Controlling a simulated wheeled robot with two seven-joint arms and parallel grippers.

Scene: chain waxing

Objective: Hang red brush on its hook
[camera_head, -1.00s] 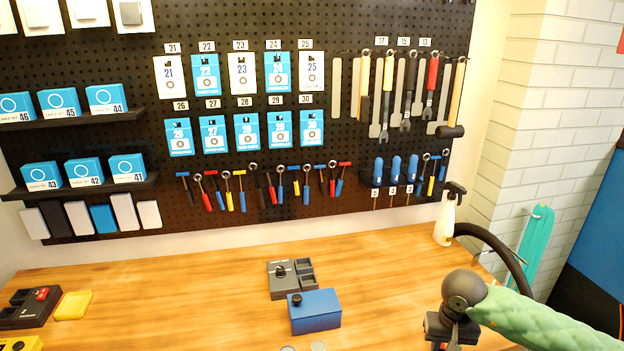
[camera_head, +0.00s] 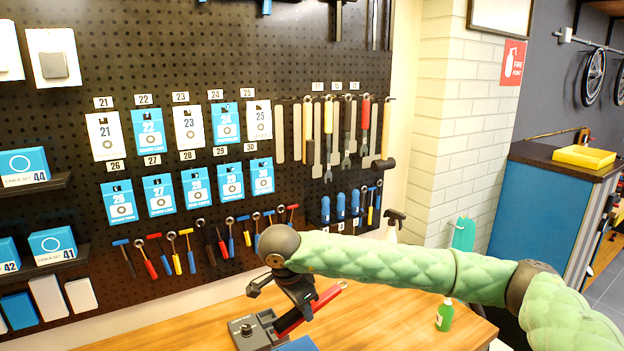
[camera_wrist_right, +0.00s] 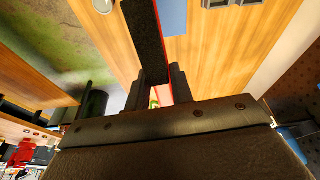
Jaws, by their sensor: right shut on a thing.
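My right gripper (camera_head: 302,308) is shut on the red brush (camera_head: 326,297), above the bench. The brush slants from lower left to upper right, its red handle end reaching right of the gripper. In the right wrist view the gripper (camera_wrist_right: 166,88) has its two dark fingers on either side of the brush (camera_wrist_right: 146,40), which shows a long dark face and a red edge. The black pegboard (camera_head: 150,90) stands behind, with hanging tools. I cannot tell which hook belongs to the brush. My left gripper is out of view.
On the wooden bench (camera_head: 385,310), a dark grey tray (camera_head: 245,335) lies under the gripper. A green bottle (camera_head: 444,316) stands below my right forearm, and a spray bottle (camera_head: 392,225) stands behind it. Small tools hang low on the board behind the gripper.

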